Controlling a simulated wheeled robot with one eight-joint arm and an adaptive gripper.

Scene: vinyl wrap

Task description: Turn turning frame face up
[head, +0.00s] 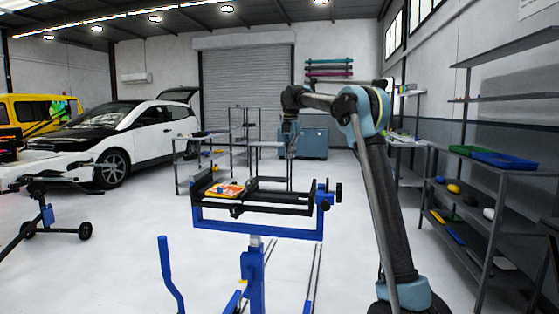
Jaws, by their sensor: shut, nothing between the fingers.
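The turning frame (258,228) stands in front of me in the head view. It has a blue U-shaped yoke on a blue post, with black rails (275,207) held between its ends. A dark knob sits at its right end. A small orange and yellow item (224,190) lies on the left part of the rails. My gripper (290,152) points down behind and above the rails, apart from them as far as I can see. It is small and dark, and its fingers are shut with nothing between them. Which face of the frame is up is hard to tell.
My arm rises on the right. Shelves with trays and tools (480,200) line the right wall. A blue cabinet (310,143) and a metal rack (205,160) stand behind. A white car (135,140) and a wheeled stand (45,215) are at left. The floor between is clear.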

